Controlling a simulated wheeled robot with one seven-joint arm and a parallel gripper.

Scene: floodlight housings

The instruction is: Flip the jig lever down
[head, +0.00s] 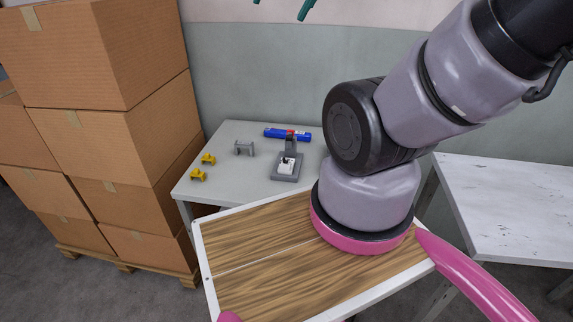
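The jig (287,170) stands on the grey table near its right part. It has a grey base plate with a small white block (286,167) on it. A dark grey upright part (291,146), which looks like the lever, rises at the back of the jig and stands up rather than lying flat. Its exact angle is too small to tell. My gripper is not in view; only my arm's links show, to the right of the jig and nearer the camera.
On the grey table (236,131) lie a blue tool-like object (287,134), a grey bracket (244,148) and two yellow parts (208,159) (198,175). Stacked cardboard boxes (120,120) stand left. A wall is behind; a white table (510,205) stands right.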

